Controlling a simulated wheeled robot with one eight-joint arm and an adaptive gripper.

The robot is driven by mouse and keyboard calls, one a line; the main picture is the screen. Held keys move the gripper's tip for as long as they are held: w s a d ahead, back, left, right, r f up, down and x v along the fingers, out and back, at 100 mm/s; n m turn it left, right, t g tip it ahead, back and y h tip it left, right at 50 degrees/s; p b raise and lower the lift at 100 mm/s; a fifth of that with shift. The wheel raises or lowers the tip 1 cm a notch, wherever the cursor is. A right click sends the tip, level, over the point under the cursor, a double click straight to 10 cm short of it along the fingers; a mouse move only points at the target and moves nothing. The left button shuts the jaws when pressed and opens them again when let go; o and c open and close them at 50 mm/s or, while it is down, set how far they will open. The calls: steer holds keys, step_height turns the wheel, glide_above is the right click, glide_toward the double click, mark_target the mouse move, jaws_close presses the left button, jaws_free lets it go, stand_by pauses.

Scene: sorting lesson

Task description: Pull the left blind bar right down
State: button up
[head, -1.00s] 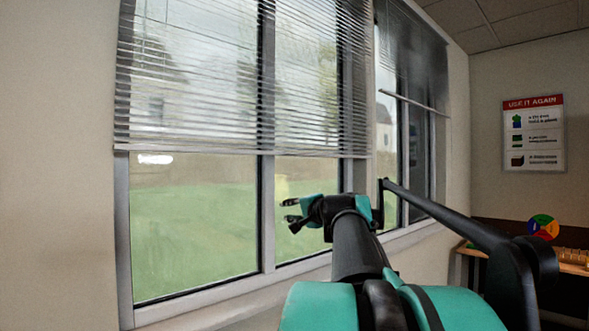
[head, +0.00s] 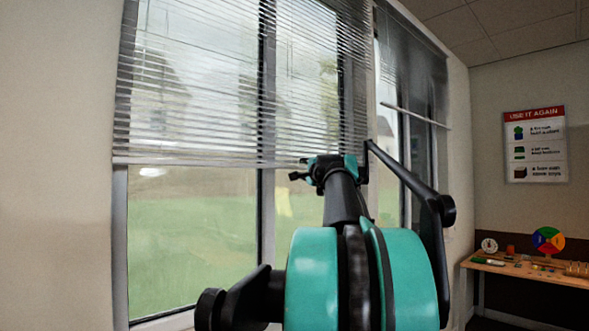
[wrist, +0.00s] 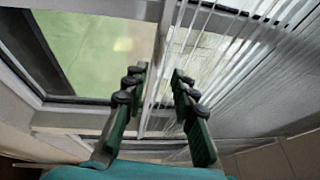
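The left blind is a wide set of grey slats over the left window, ending in a pale bottom bar (head: 200,163) that hangs level, about halfway down the window. In the head view my gripper (head: 299,168) is at the height of this bar, near its right part. In the wrist view my gripper (wrist: 158,84) is open, with its dark green fingers apart. The pale bar (wrist: 155,75) runs between the two fingers in that picture. I cannot tell whether either finger touches it. My arm hides part of the window below.
A second blind (head: 412,70) hangs on the right, its bottom bar (head: 414,114) tilted in the picture. A recycling poster (head: 534,145) is on the far wall. A desk (head: 530,270) with a coloured wheel (head: 548,240) stands at the right. The window frame (head: 121,250) is close.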

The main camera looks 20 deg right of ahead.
mark_target(296, 167)
steer(key=w, duration=0.5)
steer(key=w+r, duration=0.1)
steer(key=w, duration=0.1)
steer(key=shift+w+d, duration=0.15)
steer(key=shift+w, duration=0.1)
jaws_close()
